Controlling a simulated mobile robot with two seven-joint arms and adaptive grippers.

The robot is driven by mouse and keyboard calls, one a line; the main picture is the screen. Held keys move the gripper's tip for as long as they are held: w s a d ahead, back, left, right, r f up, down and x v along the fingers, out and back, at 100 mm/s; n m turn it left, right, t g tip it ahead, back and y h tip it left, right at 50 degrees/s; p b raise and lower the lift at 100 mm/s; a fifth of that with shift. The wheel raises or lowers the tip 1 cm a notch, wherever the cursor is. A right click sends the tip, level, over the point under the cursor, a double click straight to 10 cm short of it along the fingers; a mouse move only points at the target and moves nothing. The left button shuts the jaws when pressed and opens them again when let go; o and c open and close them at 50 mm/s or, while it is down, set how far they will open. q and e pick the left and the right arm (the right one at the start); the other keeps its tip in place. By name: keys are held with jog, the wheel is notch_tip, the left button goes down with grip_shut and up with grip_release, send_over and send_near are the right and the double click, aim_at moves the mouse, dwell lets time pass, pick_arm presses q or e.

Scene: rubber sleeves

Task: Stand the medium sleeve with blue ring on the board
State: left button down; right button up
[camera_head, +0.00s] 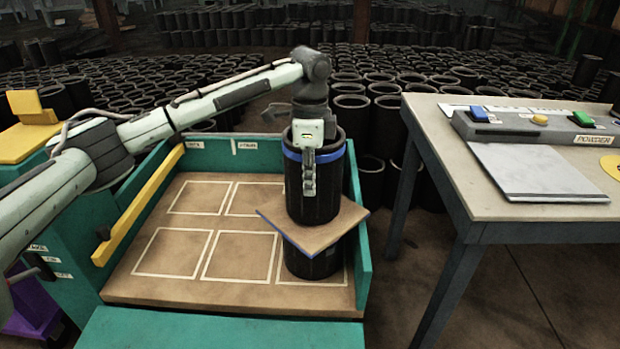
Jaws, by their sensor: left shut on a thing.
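The sleeve with blue ring (327,190) is a black, upright tube with a blue band near its top. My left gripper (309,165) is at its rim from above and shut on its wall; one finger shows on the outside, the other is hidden. The sleeve's lower end appears to meet the board (342,222), a brown square with thin blue edging; I cannot tell whether it bears weight there. The board lies on top of another black sleeve (313,264), which stands in the tray. My right gripper is not in view.
The teal-walled tray (361,240) has a brown floor marked with white-outlined squares, several empty. A yellow bar (140,205) runs along its left side. A table (440,122) with a button panel (535,127) stands at right. Many black sleeves fill the floor behind.

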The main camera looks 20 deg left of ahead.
pick_arm(q)
jog(key=c, duration=1.7)
grip_release()
jog(key=shift+r, duration=0.1)
notch_tip(320, 180, up, 13)
jog(key=shift+s+r, duration=0.1)
